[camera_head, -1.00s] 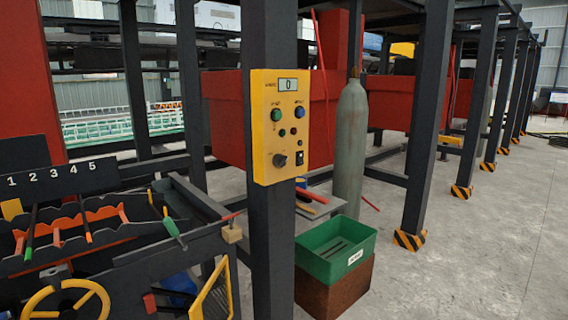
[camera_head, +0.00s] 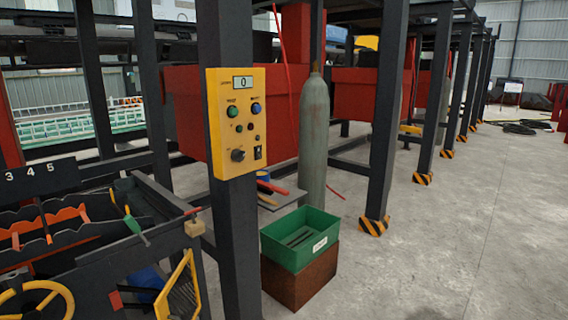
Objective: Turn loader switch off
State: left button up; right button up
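A yellow control panel (camera_head: 236,122) is fixed to a dark steel post (camera_head: 229,40). It has a small display (camera_head: 243,83) reading 0, a green button (camera_head: 232,111), a blue button (camera_head: 256,108), a black rotary knob (camera_head: 238,155) and a small black switch (camera_head: 258,153). The labels are too small to read, so I cannot tell which control is the loader switch or how it is set. Neither of my grippers is in view.
A green bin (camera_head: 300,238) stands on a brown box (camera_head: 300,275) right of the post. A grey gas cylinder (camera_head: 314,140) stands behind it. A dark workbench with a yellow handwheel (camera_head: 36,300) is at the left. The concrete floor (camera_head: 450,230) at the right is clear.

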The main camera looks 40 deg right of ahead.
aim_at(238, 155)
jog(key=u, duration=0.1)
jog(key=k, duration=0.25)
jog(key=z, duration=1.35)
jog(key=i, duration=0.8)
jog(key=u, duration=0.4)
